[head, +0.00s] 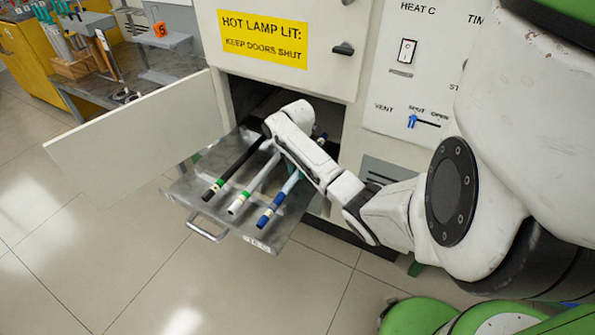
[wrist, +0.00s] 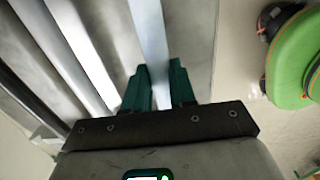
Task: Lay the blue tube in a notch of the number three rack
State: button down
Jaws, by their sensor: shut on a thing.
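The blue tube (head: 280,200) is light blue with a dark blue near end. It lies along the right side of the pulled-out metal tray, and I cannot tell whether it rests on the tray or is slightly lifted. In the wrist view my gripper (wrist: 161,72) has its teal fingers shut on the blue tube (wrist: 150,32), one on each side. No rack marked three is legible; a rack-like stand with an orange 5 sign (head: 160,30) shows at the upper left.
The tray (head: 207,230) sticks out of an open cabinet and also holds a black tube (head: 232,168) and a white tube (head: 252,186). The cabinet door (head: 135,140) stands open to the left. A workbench (head: 130,75) stands beyond it. The floor in front is clear.

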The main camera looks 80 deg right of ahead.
jog(key=shift+f, duration=0.1)
jog(key=c, duration=0.9)
grip_release()
